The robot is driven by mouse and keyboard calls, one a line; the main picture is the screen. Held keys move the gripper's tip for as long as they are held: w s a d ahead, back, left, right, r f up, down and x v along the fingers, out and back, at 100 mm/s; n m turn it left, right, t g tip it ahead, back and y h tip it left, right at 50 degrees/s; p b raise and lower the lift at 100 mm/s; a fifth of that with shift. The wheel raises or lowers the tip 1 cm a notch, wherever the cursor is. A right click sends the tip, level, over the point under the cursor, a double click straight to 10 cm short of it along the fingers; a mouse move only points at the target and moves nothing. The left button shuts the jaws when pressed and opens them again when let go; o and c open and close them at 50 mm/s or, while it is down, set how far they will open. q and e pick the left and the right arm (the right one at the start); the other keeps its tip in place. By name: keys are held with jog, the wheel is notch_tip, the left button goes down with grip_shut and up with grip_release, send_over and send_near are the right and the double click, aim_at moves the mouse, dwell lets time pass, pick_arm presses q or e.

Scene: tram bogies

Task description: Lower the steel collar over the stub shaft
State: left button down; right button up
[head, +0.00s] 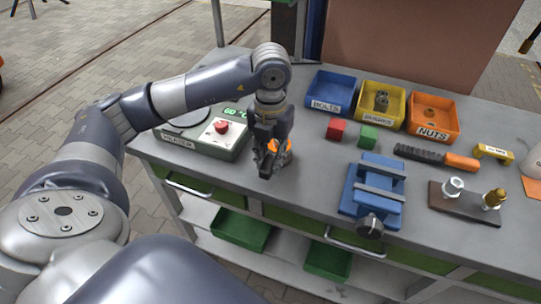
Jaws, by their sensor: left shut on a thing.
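My left gripper (270,165) points down over the front part of the workbench, left of the blue vise. It is shut on a grey metal piece, the steel collar (285,159), which is mostly hidden behind the dark fingers. Orange parts show beside the fingers. I cannot make out the stub shaft, and I cannot tell whether the collar touches anything below it. My right gripper is not in view.
A blue vise (372,190) stands right of the gripper. Red (337,128) and green (368,137) blocks lie behind, before blue (331,91), yellow (381,101) and orange (433,117) bins.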

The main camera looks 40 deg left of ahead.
aim_at(271, 159)
pick_arm(q)
jog(key=shift+f, duration=0.4)
jog(key=c, duration=1.3)
grip_release()
jog(key=shift+r, duration=0.1)
notch_tip(271, 159, up, 12)
